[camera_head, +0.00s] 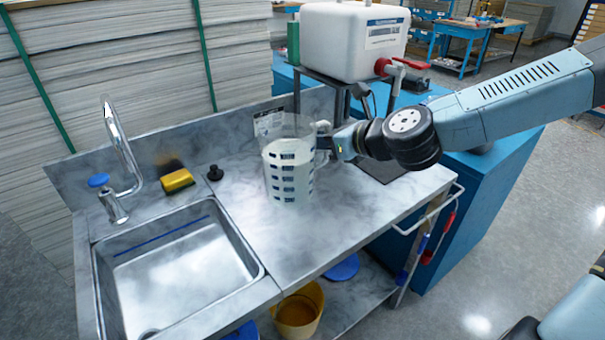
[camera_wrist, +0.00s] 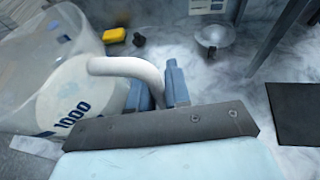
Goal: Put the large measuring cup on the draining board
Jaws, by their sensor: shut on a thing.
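The large measuring cup (camera_head: 288,172) is a clear jug with dark scale marks and pale contents, upright over the metal draining board (camera_head: 262,240) right of the sink. My gripper (camera_head: 333,142) comes from the right and is shut on its handle. In the wrist view the cup (camera_wrist: 45,70) fills the left, with "1000" on its side. The white handle (camera_wrist: 125,68) runs between the fingers of my gripper (camera_wrist: 161,88). I cannot tell whether the cup's base touches the board.
The sink (camera_head: 170,262) with a curved tap (camera_head: 122,150) is at left. A yellow sponge (camera_head: 177,181) and a black plug (camera_head: 214,173) lie behind it. A white tank (camera_head: 352,40) with a red tap stands at the back. The front of the board is clear.

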